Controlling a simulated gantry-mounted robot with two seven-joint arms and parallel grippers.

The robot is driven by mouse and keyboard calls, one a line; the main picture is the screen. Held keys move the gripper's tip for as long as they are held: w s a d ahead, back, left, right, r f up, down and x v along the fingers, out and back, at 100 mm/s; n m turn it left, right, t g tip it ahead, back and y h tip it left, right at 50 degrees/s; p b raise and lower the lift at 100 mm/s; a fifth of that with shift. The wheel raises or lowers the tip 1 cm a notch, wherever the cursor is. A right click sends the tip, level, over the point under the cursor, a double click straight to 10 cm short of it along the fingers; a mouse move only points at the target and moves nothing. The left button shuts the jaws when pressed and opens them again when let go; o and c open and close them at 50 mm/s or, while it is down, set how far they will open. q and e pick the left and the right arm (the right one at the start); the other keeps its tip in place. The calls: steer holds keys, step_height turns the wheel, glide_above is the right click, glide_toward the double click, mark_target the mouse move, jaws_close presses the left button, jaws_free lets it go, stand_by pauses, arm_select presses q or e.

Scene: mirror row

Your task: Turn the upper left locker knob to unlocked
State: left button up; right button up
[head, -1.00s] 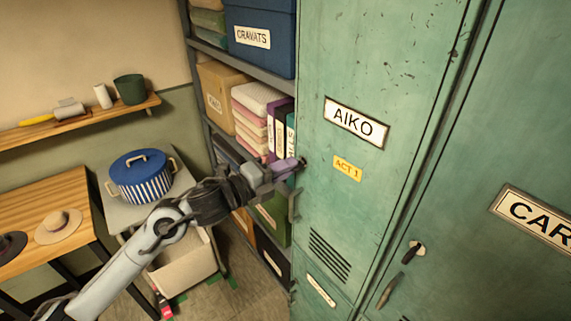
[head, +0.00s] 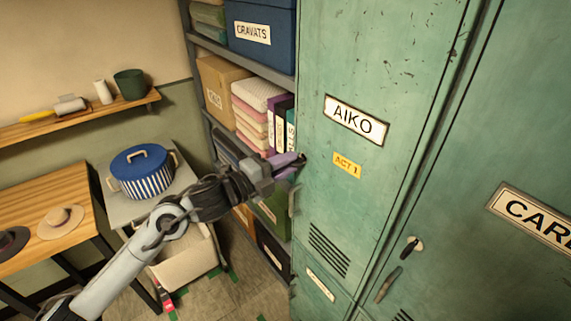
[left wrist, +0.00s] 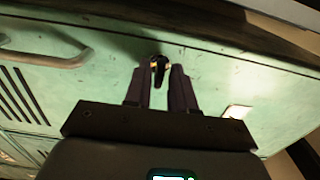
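The upper left locker door (head: 375,60) is green and closed, with an AIKO label (head: 356,119) and a yellow ACT 1 tag (head: 347,165). Its black knob (left wrist: 158,72) sits on a small brass plate and points toward my gripper in the left wrist view. My left gripper (left wrist: 159,80) is open, with one purple finger on each side of the knob and a gap visible on both sides. In the head view my left gripper (head: 291,164) is at the door's left edge, and its fingers largely hide the knob. My right gripper is not in view.
A bar handle (left wrist: 45,55) is on the same door. A neighbouring locker (head: 490,110) has its own knob (head: 412,246) and handle (head: 388,285). A shelf rack with boxes (head: 262,35) stands left of the lockers. A striped pot (head: 143,175) stands on a table further left.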

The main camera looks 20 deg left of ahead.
arm_select(q)
steer(key=shift+o, duration=0.7)
steer(key=b+v, duration=0.3)
steer(key=v, duration=0.8)
steer(key=shift+f, duration=0.1)
